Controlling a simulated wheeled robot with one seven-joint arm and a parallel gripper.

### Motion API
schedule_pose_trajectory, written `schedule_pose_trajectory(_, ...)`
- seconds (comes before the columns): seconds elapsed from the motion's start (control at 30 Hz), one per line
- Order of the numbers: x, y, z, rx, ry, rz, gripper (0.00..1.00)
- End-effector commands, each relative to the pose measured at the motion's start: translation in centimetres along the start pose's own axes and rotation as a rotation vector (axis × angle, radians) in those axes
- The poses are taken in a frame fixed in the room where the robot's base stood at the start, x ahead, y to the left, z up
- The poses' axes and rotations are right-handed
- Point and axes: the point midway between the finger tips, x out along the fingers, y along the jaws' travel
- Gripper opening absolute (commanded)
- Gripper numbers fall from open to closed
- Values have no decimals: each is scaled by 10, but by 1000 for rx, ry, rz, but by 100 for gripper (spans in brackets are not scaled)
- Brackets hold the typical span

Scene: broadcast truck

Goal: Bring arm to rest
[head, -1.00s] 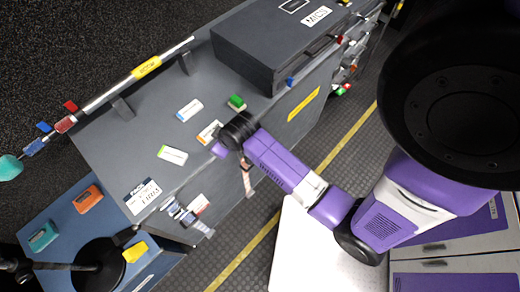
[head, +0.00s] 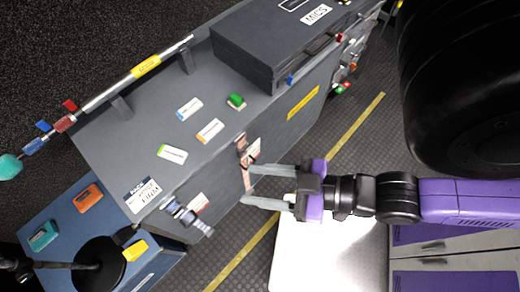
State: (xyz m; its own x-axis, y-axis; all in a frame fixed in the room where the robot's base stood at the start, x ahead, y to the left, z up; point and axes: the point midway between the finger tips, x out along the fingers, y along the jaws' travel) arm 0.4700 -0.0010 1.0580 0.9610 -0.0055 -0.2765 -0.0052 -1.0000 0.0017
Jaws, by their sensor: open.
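My gripper (head: 246,185) is in the lower middle of the head view, in front of the grey counter's front face. Its two grey fingers point left and stand apart, with nothing between them that I can see as held. The purple palm and black wrist of my arm reach in from the right, above the white surface. A pinkish strap (head: 244,165) hangs on the counter front close to the upper fingertip; I cannot tell whether they touch.
The grey counter (head: 150,125) bears a dark MICS case (head: 262,50), a green block (head: 236,101) and several small labelled boxes (head: 190,109). Cable connectors (head: 186,215) hang on its front. A blue cabinet (head: 62,262) stands lower left. A white surface (head: 315,255) lies below my gripper.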

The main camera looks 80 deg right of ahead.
Motion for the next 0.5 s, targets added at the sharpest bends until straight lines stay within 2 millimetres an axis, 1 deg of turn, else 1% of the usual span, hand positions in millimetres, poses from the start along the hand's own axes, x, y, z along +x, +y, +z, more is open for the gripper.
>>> schedule_pose_trajectory(0.1, -4, -1, -5, 1, 10, -7, 48)
schedule_pose_trajectory(0.33, -3, -1, -4, 0, 10, -6, 48)
schedule_pose_trajectory(0.43, -1, -1, 3, 0, 10, -6, 48)
schedule_pose_trajectory(0.5, 2, -1, 13, 0, 10, -6, 48)
